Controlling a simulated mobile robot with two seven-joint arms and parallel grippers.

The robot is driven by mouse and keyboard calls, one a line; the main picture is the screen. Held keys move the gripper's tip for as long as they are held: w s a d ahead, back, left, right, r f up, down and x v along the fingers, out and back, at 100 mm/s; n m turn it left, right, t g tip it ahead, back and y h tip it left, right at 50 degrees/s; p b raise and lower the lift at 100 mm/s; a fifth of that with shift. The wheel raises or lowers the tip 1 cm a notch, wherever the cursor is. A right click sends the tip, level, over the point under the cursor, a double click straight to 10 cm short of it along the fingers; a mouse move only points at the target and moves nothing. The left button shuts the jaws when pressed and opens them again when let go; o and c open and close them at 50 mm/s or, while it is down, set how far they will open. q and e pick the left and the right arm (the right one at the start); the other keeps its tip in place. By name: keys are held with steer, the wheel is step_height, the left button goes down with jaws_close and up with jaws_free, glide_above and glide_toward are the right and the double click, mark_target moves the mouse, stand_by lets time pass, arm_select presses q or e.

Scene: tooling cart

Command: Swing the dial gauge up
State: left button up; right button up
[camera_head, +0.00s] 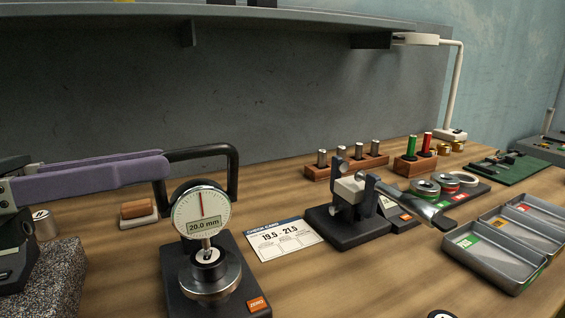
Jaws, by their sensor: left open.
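The dial gauge (201,211) has a round white face with a red needle and a 20.0 mm readout. It stands upright over a round metal anvil (210,280) on a dark base with an orange ZERO label. My left gripper (163,160) comes in from the left with long purple fingers. Its open fingertips are at the bar's left end, and the near finger hides part of the bar. I cannot tell whether they touch. My right gripper is not in view.
A granite block (62,280) is at the left, with a wooden piece (138,209) behind it. A paper card (282,238) lies right of the gauge. A dark-based fixture (350,232) stands further right, with grey trays (495,264) beyond. A shelf (270,18) overhangs the back.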

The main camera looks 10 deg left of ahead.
mark_target(221, 149)
arm_select(q)
steer(key=p+x, duration=0.1)
steer(key=x, duration=0.6)
steer(key=shift+w+d+r+p, duration=0.1)
steer(key=shift+d+r+p, duration=0.05)
steer(key=shift+d+p, duration=0.15)
steer(key=shift+w+d, duration=0.4)
steer(key=shift+d, duration=0.15)
jaws_close()
stand_by(0.6)
